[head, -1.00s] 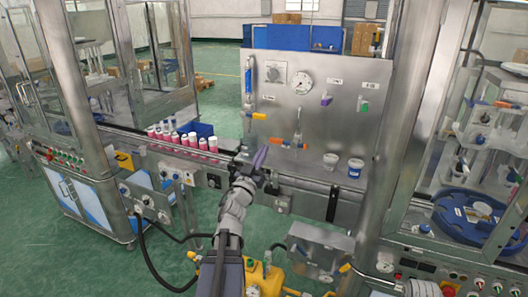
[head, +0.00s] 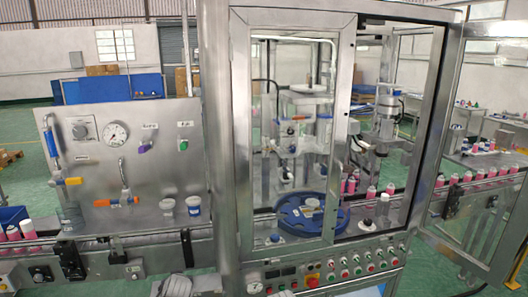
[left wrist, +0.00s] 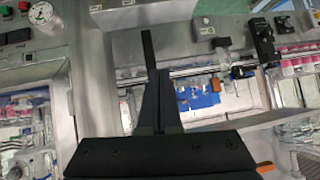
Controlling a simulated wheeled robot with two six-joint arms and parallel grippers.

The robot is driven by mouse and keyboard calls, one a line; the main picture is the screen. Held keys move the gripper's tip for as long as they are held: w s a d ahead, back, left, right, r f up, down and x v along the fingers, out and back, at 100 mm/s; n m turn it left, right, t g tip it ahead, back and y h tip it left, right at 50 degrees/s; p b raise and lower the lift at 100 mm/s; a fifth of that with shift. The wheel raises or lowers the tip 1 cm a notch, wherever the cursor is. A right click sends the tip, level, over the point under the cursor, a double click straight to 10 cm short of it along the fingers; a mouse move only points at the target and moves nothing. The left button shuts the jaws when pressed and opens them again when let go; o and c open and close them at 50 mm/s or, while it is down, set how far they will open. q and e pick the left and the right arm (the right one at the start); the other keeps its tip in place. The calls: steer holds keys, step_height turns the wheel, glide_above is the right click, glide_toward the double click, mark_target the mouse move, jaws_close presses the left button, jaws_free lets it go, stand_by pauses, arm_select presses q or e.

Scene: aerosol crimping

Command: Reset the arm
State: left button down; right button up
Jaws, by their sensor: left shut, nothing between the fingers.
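My left gripper (left wrist: 156,78) shows in the left wrist view as dark fingers brought together, with nothing held between them. It is apart from the machine fronts behind it. In the head view the gripper itself is out of frame; only a grey piece of my arm shows at the bottom edge, left of centre. My right gripper is in neither view.
A steel panel (head: 100,220) with a gauge (head: 115,133) and valves stands at left. Pink cans (head: 350,185) stand along the line.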

arm_select(q)
steer(key=s+d+f+m+g+h, duration=0.1)
steer(key=s+d+f+m+g, duration=0.1)
steer(key=s+d, duration=0.4)
steer(key=s+d+f+m+g+h, duration=0.1)
steer(key=s+d+f+m+g, duration=0.1)
steer(key=s+d+f+g, duration=0.2)
steer(key=s+d+f+m+g+b, duration=0.1)
steer(key=s+d+f+m+g, duration=0.2)
steer(key=s+d, duration=0.7)
steer(key=shift+d+f+g+h, duration=0.35)
steer(key=shift+d+g+h, duration=0.05)
steer(key=shift+w+d, duration=0.1)
steer(key=shift+w, duration=0.05)
